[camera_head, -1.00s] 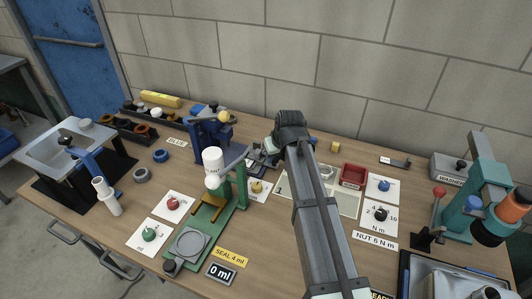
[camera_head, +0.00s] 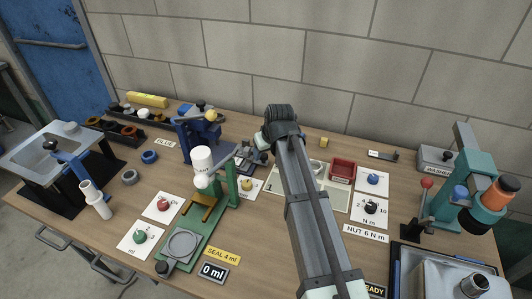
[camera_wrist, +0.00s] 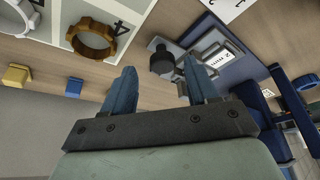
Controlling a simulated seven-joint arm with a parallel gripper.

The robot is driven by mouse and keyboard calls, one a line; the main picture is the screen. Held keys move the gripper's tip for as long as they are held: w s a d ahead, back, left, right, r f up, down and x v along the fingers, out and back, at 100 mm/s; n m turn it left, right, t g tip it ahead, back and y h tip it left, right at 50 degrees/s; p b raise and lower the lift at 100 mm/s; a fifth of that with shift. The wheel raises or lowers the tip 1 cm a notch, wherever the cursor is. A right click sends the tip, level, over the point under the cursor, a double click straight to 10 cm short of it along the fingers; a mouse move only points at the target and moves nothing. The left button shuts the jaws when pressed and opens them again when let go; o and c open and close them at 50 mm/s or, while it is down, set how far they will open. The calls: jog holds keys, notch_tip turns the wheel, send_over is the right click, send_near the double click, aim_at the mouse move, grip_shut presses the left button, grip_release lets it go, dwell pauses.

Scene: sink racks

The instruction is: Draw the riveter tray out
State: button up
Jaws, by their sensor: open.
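A grey and dark blue unit with a black knob (camera_wrist: 163,60) and a small "2 mm" display (camera_wrist: 224,53) lies just beyond my fingertips in the wrist view. It looks like the riveter tray, though no label confirms this. In the head view, a grey low part (camera_head: 250,157) sits beside the blue press (camera_head: 200,137), partly hidden by the arm. My gripper (camera_wrist: 158,85) is open with nothing between its fingers. The knob is ahead of the gap and apart from the fingers. In the head view the fingertips are hidden behind the arm.
A pale numbered mat (camera_head: 332,204) with a red bin (camera_head: 342,170) lies right of the arm. A green dispenser stand (camera_head: 228,180) stands front-left. A teal machine (camera_head: 470,180) stands at the right.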

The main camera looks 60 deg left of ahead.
jog(key=v, duration=1.2)
jog(key=shift+d+r, duration=0.15)
jog(key=shift+r, duration=0.1)
